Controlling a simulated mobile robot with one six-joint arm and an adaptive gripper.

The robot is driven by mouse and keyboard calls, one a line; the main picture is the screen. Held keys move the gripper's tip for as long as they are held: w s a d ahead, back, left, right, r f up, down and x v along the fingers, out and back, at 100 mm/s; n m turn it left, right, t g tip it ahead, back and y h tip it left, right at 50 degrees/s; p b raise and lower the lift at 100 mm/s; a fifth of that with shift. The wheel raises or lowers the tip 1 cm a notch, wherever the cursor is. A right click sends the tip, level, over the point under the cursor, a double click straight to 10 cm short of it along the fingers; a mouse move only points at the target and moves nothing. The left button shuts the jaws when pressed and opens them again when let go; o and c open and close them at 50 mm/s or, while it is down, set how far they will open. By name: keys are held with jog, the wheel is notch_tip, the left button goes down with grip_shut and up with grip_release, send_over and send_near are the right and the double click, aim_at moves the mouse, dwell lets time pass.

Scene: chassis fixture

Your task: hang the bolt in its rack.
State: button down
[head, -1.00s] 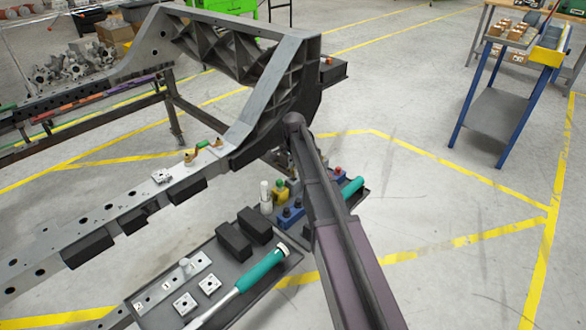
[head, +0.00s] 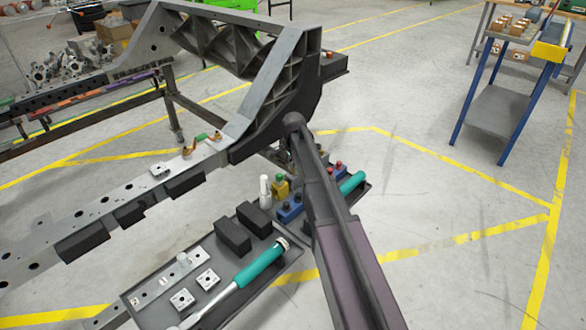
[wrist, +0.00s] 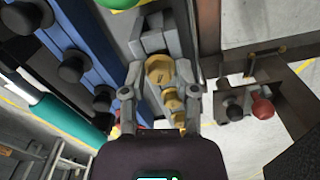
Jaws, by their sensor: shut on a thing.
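In the wrist view my gripper (wrist: 160,78) is shut on a brass-coloured bolt (wrist: 158,67), whose round head shows between the fingertips. Two smaller brass round parts (wrist: 171,98) show in line below it; I cannot tell whether they belong to the bolt. A grey blocky piece (wrist: 152,35) lies just beyond the fingertips; I cannot tell whether it is the rack or whether the bolt touches it. In the head view my arm hides the gripper and the bolt.
A blue bar with black knobs (wrist: 88,62) runs close left of the gripper, beside a teal handle (wrist: 65,120). Red and black knobs (wrist: 248,106) stand right. In the head view, a tray (head: 290,258) with a teal-handled tool lies left of my arm, below the chassis frame (head: 265,90).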

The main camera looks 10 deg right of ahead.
jog(key=shift+f, duration=0.35)
jog(key=shift+c, duration=1.5)
grip_release()
notch_tip(320, 180, up, 9)
jog(key=p, duration=0.8)
jog(key=shift+w+p, duration=0.1)
jog(key=shift+p, duration=0.25)
